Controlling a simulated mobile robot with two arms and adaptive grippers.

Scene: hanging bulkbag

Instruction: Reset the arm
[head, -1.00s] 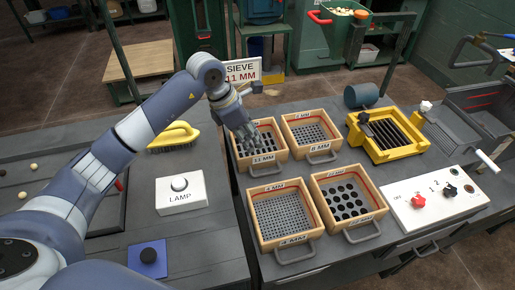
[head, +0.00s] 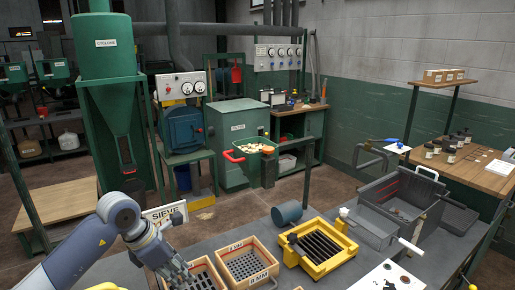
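My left arm comes in from the lower left, and its gripper (head: 180,272) is low in the head view, at the near left sieve box (head: 207,270). The fingers overlap that box's left side, and I cannot tell whether they touch it or are open or shut. A second wooden sieve box (head: 246,262), labelled 8 MM, stands just right of it. A white sign reading SIEVE (head: 165,214) is partly hidden behind my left arm. My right gripper is not in view.
A yellow slotted tray (head: 320,252) and a blue-grey cylinder (head: 287,214) are on the bench. A grey metal bin (head: 400,197) stands at the right. Behind are a green cyclone (head: 105,75), a green cabinet (head: 238,135) and a wooden table (head: 465,155).

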